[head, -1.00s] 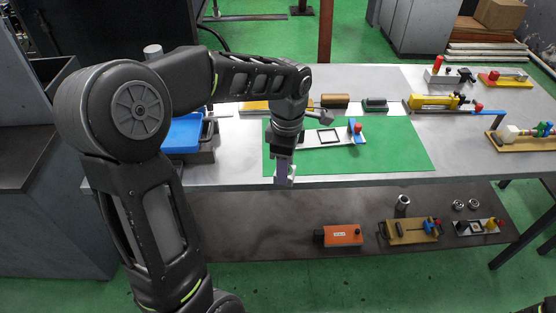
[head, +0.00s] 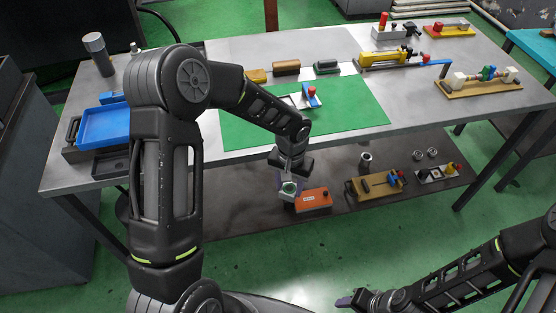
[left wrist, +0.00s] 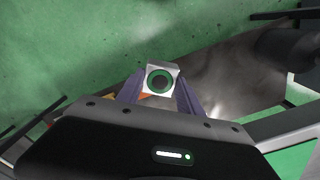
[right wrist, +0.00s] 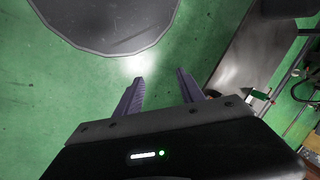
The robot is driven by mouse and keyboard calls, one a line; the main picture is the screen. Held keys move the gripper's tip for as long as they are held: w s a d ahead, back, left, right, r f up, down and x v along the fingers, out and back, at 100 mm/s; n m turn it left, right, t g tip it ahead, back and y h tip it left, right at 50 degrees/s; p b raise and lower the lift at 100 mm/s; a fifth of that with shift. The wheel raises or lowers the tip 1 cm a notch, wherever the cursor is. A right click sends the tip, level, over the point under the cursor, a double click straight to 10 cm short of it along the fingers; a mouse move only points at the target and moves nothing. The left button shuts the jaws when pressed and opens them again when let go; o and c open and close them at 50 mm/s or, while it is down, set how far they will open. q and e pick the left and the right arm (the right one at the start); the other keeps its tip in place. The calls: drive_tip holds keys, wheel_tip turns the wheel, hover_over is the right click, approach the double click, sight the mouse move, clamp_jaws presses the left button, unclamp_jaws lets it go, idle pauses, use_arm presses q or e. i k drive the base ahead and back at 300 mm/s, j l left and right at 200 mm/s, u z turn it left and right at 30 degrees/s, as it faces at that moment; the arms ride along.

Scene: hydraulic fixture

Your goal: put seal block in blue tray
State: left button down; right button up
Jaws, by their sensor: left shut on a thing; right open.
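The seal block, a pale block with a green ring (left wrist: 160,80), is between the fingers of my left gripper (left wrist: 158,92) in the left wrist view. In the head view my left gripper (head: 288,180) is shut on the seal block (head: 289,188), held in front of the table's front edge, above the orange box on the lower shelf. The blue tray (head: 103,126) is at the table's left end, to the left of my left arm, which covers its right edge. My right gripper (right wrist: 160,88) is open and empty over the floor; it also shows low in the head view (head: 346,301).
A green mat (head: 350,113) holds a fixture (head: 309,96), partly behind my left arm. A dark cylinder (head: 98,54) stands behind the tray. Tool boards line the right side. The lower shelf holds an orange box (head: 314,200) and other fixtures.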

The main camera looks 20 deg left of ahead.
sight(119, 125)
drive_tip(key=j+z, duration=0.1)
drive_tip(key=z, duration=0.3)
drive_tip(key=k+j+z, duration=0.4)
drive_tip(key=k+j, duration=0.15)
drive_tip(key=k+j+z, duration=0.35)
drive_tip(key=k, duration=0.25)
drive_tip(key=k+j, duration=0.25)
drive_tip(key=k, duration=0.15)
drive_tip(key=k+j, duration=0.5)
drive_tip(key=k, duration=0.25)
drive_tip(key=z, duration=0.05)
